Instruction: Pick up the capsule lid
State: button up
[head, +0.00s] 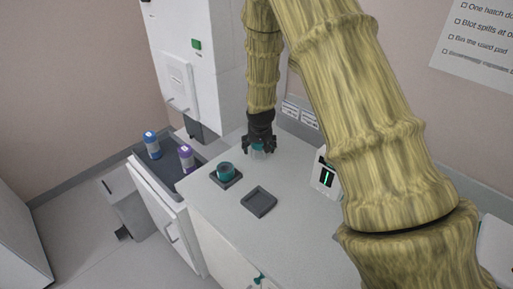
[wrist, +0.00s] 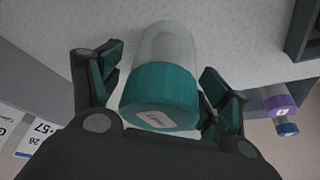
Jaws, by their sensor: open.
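A clear and teal cylinder, which looks like the capsule lid (head: 258,153), stands on the counter under my gripper (head: 260,147). In the wrist view its teal end (wrist: 160,92) with a pale label faces me, and its clear part points towards the counter. My gripper (wrist: 163,88) is open, with one finger on each side of the cylinder. I cannot tell whether the fingers touch it. A second teal round piece (head: 226,168), perhaps the capsule's other part, sits in a dark square holder (head: 231,183) to the left.
An empty dark square tray (head: 259,201) lies on the counter (head: 240,225) in front. A white device with a green light (head: 325,177) stands at right. Blue (head: 152,143) and purple (head: 186,156) capped containers stand in a bin at left, beside a tall white cabinet (head: 200,60).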

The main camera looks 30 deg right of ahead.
jog(key=shift+w+d+f, duration=0.1)
jog(key=shift+d+f, duration=0.05)
jog(key=shift+f, duration=0.15)
jog(key=c, duration=1.2)
jog(key=shift+r, duration=0.15)
jog(key=shift+r+b, duration=0.9)
jog(key=shift+r, duration=0.45)
jog(key=shift+s+a+r, duration=0.2)
jog(key=shift+r, duration=0.1)
jog(key=s+a+b, duration=0.1)
jog(key=s+a, duration=0.1)
jog(key=s, duration=0.2)
jog(key=s+a+r+b, duration=0.1)
jog(key=s+a+b, duration=0.1)
jog(key=s+a, duration=0.1)
jog(key=s+a+b, duration=0.1)
jog(key=s+a, duration=0.2)
jog(key=s, duration=0.2)
jog(key=shift+s+r+b, duration=0.25)
jog(key=shift+s+b, duration=0.1)
jog(key=shift+b, duration=0.05)
jog(key=shift+s+a, duration=0.15)
jog(key=shift+s, duration=0.05)
jog(key=shift+r, duration=0.1)
